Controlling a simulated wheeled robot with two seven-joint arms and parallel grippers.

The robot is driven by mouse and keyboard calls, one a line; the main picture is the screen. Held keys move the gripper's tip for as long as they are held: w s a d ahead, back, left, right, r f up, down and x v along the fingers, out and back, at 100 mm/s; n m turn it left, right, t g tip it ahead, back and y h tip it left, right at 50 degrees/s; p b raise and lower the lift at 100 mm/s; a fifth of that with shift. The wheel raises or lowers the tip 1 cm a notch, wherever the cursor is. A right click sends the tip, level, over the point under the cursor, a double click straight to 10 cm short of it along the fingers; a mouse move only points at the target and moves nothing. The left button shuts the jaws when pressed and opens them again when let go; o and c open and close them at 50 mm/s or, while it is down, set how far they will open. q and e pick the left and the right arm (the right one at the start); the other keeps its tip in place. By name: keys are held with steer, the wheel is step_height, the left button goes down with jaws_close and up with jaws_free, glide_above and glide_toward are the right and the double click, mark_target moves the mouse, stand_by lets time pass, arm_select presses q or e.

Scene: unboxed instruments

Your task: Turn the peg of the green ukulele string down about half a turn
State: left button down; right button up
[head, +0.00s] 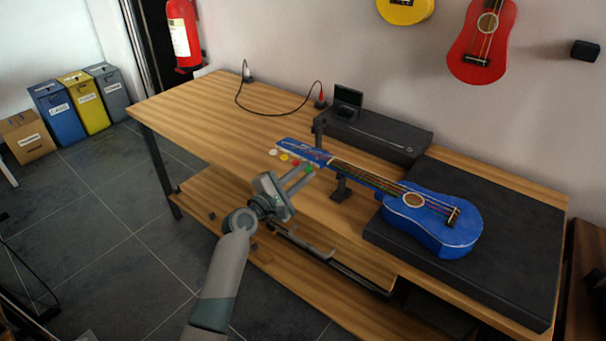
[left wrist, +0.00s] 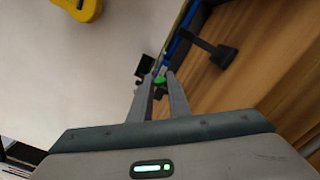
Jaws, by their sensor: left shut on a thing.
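The blue ukulele (head: 455,227) lies with its body on a black mat and its neck pointing left. Its headstock (head: 303,151) has white (head: 272,152), yellow (head: 284,157), red (head: 296,162) and green peg (head: 308,168) buttons along the near side. My left gripper (head: 304,174) reaches up to the green one from the front. In the left wrist view, the green peg (left wrist: 159,80) sits between the tips of my left gripper (left wrist: 159,86), which is shut on it. The peg's shaft is mostly hidden. My right gripper is not in view.
A support stand (head: 341,188) holds the neck. The black mat (head: 525,275) covers the right of the wooden table (head: 205,107). A black case (head: 375,135) with a small dark-screened device (head: 347,100) stands behind the headstock. The table's left part is mostly clear, apart from a cable (head: 275,110).

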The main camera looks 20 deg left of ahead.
arm_select(q)
steer(key=m, duration=0.2)
steer(key=shift+f+m, duration=0.1)
steer(key=shift+m, duration=0.3)
steer(key=m, duration=0.2)
steer(key=shift+m+b, duration=0.4)
steer(key=m, duration=0.3)
steer(key=shift+m, duration=1.2)
steer(key=m, duration=0.3)
steer(key=shift+m, duration=1.2)
steer(key=shift+m+p, duration=0.4)
steer(key=shift+m, duration=0.5)
steer(key=m, duration=0.2)
steer(key=shift+m+p, duration=0.3)
steer(key=shift+m, duration=1.2)
steer(key=shift+f+m+p, duration=0.1)
steer(key=shift+m+p, duration=0.3)
steer(key=shift+m, duration=0.3)
steer(key=shift+a, duration=0.1)
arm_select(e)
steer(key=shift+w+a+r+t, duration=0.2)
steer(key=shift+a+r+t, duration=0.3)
